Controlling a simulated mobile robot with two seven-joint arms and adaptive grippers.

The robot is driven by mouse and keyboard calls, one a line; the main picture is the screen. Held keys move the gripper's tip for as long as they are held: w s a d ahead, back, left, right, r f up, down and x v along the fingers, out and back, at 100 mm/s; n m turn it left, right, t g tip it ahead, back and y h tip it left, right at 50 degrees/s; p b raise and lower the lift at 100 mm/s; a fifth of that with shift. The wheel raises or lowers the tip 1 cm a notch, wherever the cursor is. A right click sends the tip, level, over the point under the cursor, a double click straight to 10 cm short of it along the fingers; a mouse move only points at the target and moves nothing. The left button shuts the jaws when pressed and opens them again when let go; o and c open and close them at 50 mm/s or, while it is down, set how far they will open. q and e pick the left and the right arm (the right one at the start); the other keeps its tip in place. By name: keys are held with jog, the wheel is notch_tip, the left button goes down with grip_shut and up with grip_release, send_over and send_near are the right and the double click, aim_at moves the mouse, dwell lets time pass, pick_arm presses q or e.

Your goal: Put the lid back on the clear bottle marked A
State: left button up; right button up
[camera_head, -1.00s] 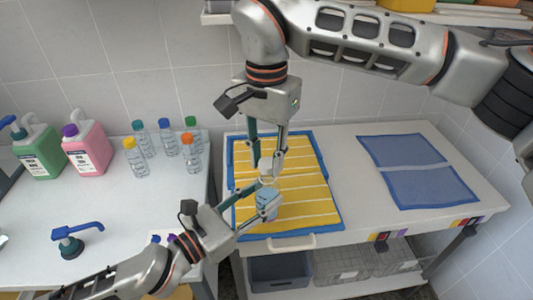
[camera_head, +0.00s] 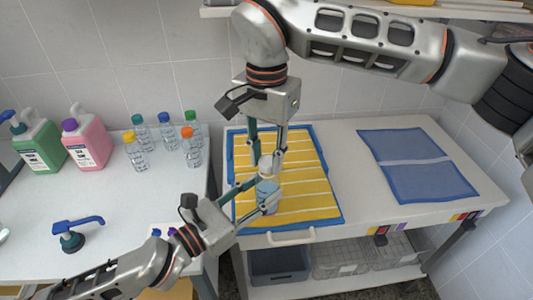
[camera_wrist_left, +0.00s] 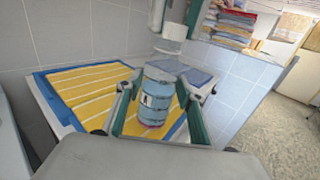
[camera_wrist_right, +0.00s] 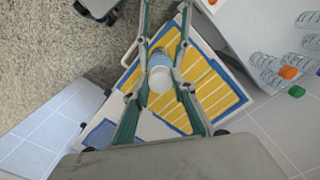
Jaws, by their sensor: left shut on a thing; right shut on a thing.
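A clear bottle with bluish contents (camera_head: 268,196) stands upright between the fingers of my left gripper (camera_head: 257,194), over the yellow striped mat. It also shows in the left wrist view (camera_wrist_left: 155,100). No letter A is readable on it. My right gripper (camera_head: 267,157) comes down from above and is shut on a whitish lid (camera_head: 266,164). The lid is just above the bottle; in the left wrist view the lid (camera_wrist_left: 174,29) shows apart from the bottle's top. In the right wrist view the lid (camera_wrist_right: 160,80) covers part of the bottle (camera_wrist_right: 160,60).
On the left counter are several small bottles with coloured caps (camera_head: 166,135), a pink jug (camera_head: 90,143), a green jug (camera_head: 38,145) and a blue pump (camera_head: 76,236).

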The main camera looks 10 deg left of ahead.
jog(key=shift+f, duration=0.35)
